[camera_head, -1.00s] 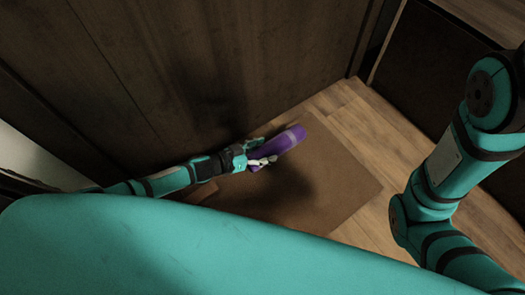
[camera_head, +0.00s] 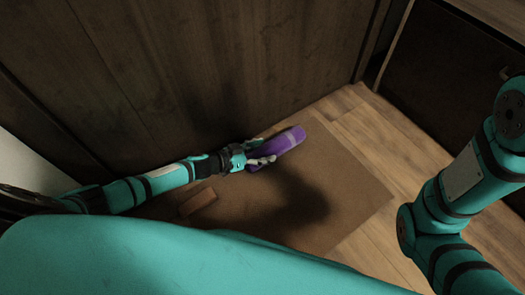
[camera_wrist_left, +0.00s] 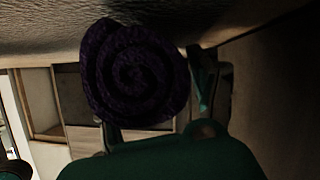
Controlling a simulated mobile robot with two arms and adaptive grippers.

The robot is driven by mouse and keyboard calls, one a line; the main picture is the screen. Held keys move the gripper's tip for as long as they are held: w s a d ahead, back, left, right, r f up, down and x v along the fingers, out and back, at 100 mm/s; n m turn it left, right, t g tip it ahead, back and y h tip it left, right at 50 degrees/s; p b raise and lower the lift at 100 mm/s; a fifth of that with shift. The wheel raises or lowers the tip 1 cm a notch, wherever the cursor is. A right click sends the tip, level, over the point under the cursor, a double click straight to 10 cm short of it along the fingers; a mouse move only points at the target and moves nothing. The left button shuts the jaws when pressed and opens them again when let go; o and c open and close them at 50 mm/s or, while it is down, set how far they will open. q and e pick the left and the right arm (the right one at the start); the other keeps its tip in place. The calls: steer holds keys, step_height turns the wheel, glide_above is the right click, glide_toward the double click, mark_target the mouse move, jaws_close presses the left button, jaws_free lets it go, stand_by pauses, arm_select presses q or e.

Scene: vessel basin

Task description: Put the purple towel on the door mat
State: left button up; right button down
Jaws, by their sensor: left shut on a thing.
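The rolled purple towel (camera_head: 277,147), with a paler band, is held by my left gripper (camera_head: 260,160) over the far part of the brown door mat (camera_head: 345,205). In the left wrist view the towel's spiral end (camera_wrist_left: 133,75) fills the space between the fingers, one of which shows at its right side. My left gripper is shut on the towel. A dark shadow lies on the mat beside it. I cannot tell how much space there is between towel and mat. My right arm shows at the right of the head view, but its gripper is out of view.
A dark wooden wall or door (camera_head: 200,80) stands right behind the towel. A small brown block (camera_head: 198,202) lies on the mat near my left arm. Wooden floor (camera_head: 365,130) shows right of the mat, with a dark cabinet (camera_head: 450,75) beyond.

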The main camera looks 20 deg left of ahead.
arm_select(q)
steer(key=shift+f, duration=0.2)
steer(key=o, duration=1.3)
steer(key=shift+c, duration=0.2)
